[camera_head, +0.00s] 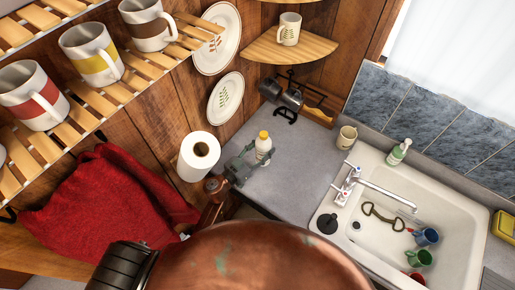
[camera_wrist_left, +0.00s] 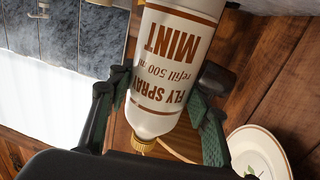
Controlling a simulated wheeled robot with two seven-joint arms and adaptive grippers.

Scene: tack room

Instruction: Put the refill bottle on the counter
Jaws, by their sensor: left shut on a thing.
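The refill bottle (camera_head: 263,143) is white with an orange-yellow cap and stands roughly upright over the back left of the grey counter (camera_head: 292,178). I cannot tell whether its base touches the counter. My left gripper (camera_head: 247,166) is shut on it. In the left wrist view the bottle (camera_wrist_left: 172,65) appears upside down, with a brown "FLY SPRAY MINT refill 500 ml" label. The left gripper's (camera_wrist_left: 158,102) green-padded fingers lie along both sides of it. The bottle's base is out of that view. My right gripper is not in view.
A paper roll (camera_head: 198,157) stands just left of the gripper. A dark machine (camera_head: 284,97) is behind the bottle, and a cream mug (camera_head: 347,137) is near the sink (camera_head: 445,185). Counter right of the bottle is clear. A mug shelf (camera_head: 75,95) overhangs the left side.

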